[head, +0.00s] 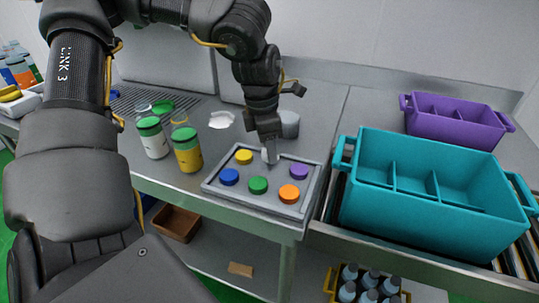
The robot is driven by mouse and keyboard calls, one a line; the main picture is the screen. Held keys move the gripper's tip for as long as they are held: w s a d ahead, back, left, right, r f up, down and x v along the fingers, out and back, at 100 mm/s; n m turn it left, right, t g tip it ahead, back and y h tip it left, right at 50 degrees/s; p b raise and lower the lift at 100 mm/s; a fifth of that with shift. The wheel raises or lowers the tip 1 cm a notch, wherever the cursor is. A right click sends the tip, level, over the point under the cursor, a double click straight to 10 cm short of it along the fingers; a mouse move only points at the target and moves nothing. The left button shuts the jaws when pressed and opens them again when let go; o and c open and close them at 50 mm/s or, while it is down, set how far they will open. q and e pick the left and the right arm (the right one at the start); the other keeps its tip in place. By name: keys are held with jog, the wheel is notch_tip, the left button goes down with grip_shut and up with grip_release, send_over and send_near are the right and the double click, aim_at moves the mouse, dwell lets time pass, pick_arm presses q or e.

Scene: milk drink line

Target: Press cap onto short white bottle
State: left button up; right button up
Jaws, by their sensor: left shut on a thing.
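A white bottle (153,143) with a green top stands upright on the steel table at left; I cannot tell if this is the short white bottle. My left gripper (269,156) points down over the back middle of a grey cap tray (212,190). It is shut on a small pale piece, probably a cap, mostly hidden by the fingers. The tray holds a yellow cap (243,157), a blue cap (229,177), a green cap (258,185), an orange cap (289,194) and a purple cap (299,172). My right gripper is out of view.
A yellow bottle (187,156) with a green top stands beside the white one. A grey cylinder (290,125) stands behind my gripper. A teal crate (430,220) and a purple crate (455,127) are at right. A white patch (221,120) lies on the table.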

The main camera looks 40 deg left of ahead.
pick_arm(q)
notch_tip(320, 180, up, 6)
jog(key=shift+r, duration=0.55)
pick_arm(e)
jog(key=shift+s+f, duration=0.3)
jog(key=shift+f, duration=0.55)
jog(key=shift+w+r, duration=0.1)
